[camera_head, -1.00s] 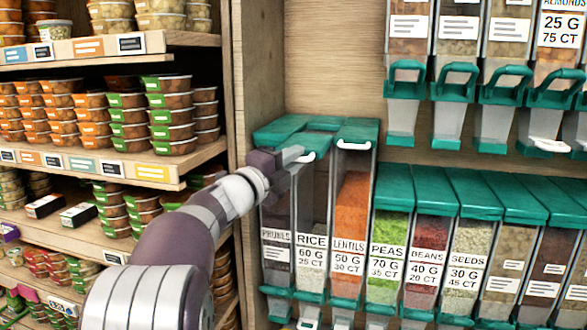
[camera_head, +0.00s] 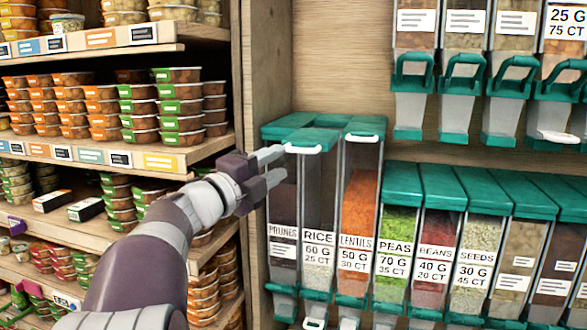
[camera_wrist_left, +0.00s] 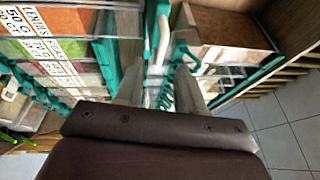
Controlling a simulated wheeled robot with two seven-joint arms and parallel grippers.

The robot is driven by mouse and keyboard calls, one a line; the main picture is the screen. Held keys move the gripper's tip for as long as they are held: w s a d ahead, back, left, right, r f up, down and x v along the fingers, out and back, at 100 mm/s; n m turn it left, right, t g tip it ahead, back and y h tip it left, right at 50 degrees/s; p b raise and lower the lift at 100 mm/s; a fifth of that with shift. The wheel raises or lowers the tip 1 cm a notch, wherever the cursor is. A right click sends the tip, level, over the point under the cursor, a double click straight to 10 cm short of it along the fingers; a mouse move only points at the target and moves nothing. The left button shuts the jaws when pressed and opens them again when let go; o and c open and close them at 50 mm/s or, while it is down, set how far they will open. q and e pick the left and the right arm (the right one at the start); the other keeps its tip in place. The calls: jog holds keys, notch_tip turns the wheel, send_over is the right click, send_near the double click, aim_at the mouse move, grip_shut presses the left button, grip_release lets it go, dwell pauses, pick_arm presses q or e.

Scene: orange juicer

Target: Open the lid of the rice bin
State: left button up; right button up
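The rice bin (camera_head: 318,237) is a tall clear bin labelled RICE, between the prunes and lentils bins. Its green lid (camera_head: 312,136) lies flat and looks closed, with a white handle (camera_head: 303,149) at the front edge. My left gripper (camera_head: 281,164) is open and empty in front of the prunes bin, just left of the rice lid's handle. The upper fingertip is close to the handle; I cannot tell whether it touches. In the left wrist view my gripper (camera_wrist_left: 158,90) has its fingers apart, with green and white bin parts beyond them. My right gripper is not in view.
The prunes bin (camera_head: 283,215) and lentils bin (camera_head: 357,220) stand close on either side. A wooden post and shelves of stacked tubs (camera_head: 180,105) are at the left. More dispensers (camera_head: 463,75) hang above at the right.

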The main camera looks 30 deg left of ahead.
pick_arm(q)
jog(key=b+v, duration=0.1)
jog(key=v, duration=0.3)
jog(key=shift+s+a+f, duration=0.1)
jog(key=shift+s+f, duration=0.05)
jog(key=shift+s, duration=0.1)
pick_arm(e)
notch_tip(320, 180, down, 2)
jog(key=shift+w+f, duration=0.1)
